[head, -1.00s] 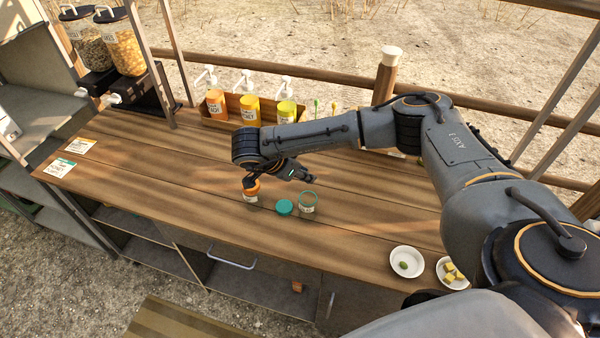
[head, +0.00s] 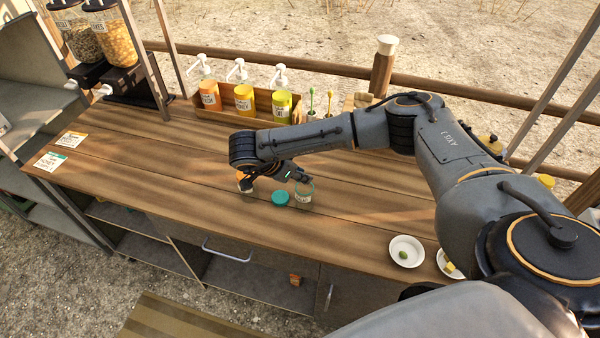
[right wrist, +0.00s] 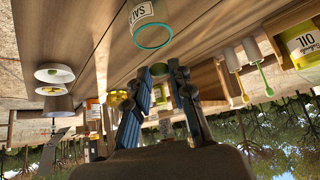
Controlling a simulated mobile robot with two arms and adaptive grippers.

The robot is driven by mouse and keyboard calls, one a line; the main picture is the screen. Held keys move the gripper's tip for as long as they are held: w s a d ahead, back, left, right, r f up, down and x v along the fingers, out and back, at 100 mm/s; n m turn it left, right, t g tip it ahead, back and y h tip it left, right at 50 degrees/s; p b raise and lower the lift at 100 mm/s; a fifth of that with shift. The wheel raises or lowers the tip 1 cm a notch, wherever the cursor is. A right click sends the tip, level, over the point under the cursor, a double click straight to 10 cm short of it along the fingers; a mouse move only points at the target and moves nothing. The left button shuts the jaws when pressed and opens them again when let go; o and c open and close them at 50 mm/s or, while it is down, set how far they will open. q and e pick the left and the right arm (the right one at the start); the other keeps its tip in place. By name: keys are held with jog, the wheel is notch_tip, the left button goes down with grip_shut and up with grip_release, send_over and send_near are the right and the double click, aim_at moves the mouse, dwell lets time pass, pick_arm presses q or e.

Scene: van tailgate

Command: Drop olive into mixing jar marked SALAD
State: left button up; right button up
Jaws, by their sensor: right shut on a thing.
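The mixing jar (head: 306,193), clear with a teal rim, stands open on the counter. The right wrist view shows its SALAD label upside down and its mouth (right wrist: 154,36) close beyond the fingertips. A teal lid (head: 281,198) lies beside it. My right gripper (head: 303,177) is at the jar's top in the head view. In the right wrist view its fingertips (right wrist: 160,70) are close together on a small thing, too unclear to name. A green olive (head: 403,254) lies in a white bowl (head: 416,240) at the counter's front right. My left gripper is not in view.
A wooden rack (head: 227,114) of pump bottles stands at the back. Another white bowl (head: 442,257) holds yellow cubes at the right. Two cards (head: 50,161) lie at the left.

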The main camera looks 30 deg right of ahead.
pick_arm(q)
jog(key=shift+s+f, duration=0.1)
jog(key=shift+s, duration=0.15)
pick_arm(e)
jog(key=o, duration=0.7)
jog(key=shift+o, duration=0.2)
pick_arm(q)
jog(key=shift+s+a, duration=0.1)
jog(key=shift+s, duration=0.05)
pick_arm(e)
jog(key=shift+r, duration=0.1)
jog(key=v, duration=1.2)
